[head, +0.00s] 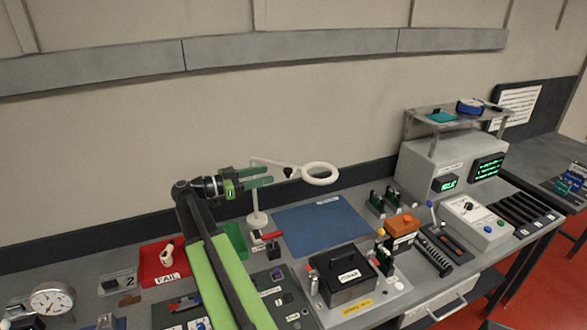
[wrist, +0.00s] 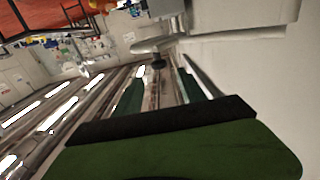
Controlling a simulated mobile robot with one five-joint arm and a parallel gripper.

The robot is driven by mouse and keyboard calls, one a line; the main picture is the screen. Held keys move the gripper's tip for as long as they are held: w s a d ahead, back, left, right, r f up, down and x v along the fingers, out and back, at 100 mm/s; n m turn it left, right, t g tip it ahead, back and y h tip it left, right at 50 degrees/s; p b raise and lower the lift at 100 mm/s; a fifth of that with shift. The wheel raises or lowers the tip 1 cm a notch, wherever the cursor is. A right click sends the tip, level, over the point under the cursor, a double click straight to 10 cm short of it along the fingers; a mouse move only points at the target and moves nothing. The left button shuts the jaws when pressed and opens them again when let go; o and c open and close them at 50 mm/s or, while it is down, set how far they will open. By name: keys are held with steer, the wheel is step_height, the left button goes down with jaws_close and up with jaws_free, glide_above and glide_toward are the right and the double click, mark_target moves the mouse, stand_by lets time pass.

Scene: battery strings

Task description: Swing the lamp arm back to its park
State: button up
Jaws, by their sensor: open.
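The lamp (head: 319,175) is a white ring head on a thin white arm (head: 270,163), carried by an upright post (head: 257,200) behind my gripper. A dark knob (head: 288,172) sits where the arm meets the ring. My gripper (head: 268,176) is open, with green fingers pointing right towards the knob. In the wrist view the white ring (wrist: 150,45) and the dark knob (wrist: 158,64) lie ahead, in line with the gap between the fingers (wrist: 160,88). The fingers look short of the knob, with nothing held. I cannot make out a marked park.
A blue mat (head: 322,228) lies under the ring. A red tray (head: 163,262) marked FAIL and a gauge (head: 52,299) are at the left. A black box (head: 348,277) stands in front, and a grey cabinet (head: 440,165) with green displays at the right. The wall is close behind.

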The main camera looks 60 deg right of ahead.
mark_target(290, 166)
steer(key=x, duration=1.2)
steer(key=shift+a, duration=0.15)
steer(key=shift+c, duration=0.5)
jaws_close()
